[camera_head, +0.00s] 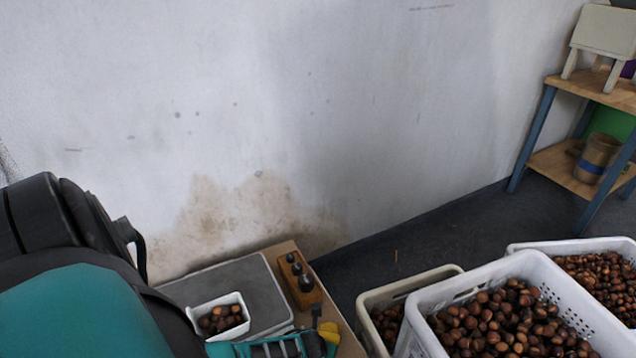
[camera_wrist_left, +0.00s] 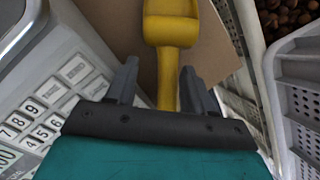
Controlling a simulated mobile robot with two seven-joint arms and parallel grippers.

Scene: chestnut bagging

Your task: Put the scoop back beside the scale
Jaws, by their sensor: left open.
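The yellow scoop (camera_wrist_left: 172,28) lies on the brown tabletop (camera_wrist_left: 118,25), beside the scale. In the head view only a small part of the scoop (camera_head: 328,331) shows past my gripper. My left gripper (camera_wrist_left: 157,75) is open, with the scoop's handle between its fingers. The right-hand finger looks close to the handle; a gap shows on the other side. The grey scale (camera_head: 237,287) bears a white tray (camera_head: 243,309) with chestnuts in it. Its keypad (camera_wrist_left: 75,70) shows at the left of the wrist view. My right gripper is not in view.
A wooden block with dark weights (camera_head: 300,281) stands right of the scale. Crates of chestnuts (camera_head: 436,340) stand to the right, close to the table edge. A wooden shelf (camera_head: 552,163) is at the far right. A stained wall (camera_head: 270,130) closes the back.

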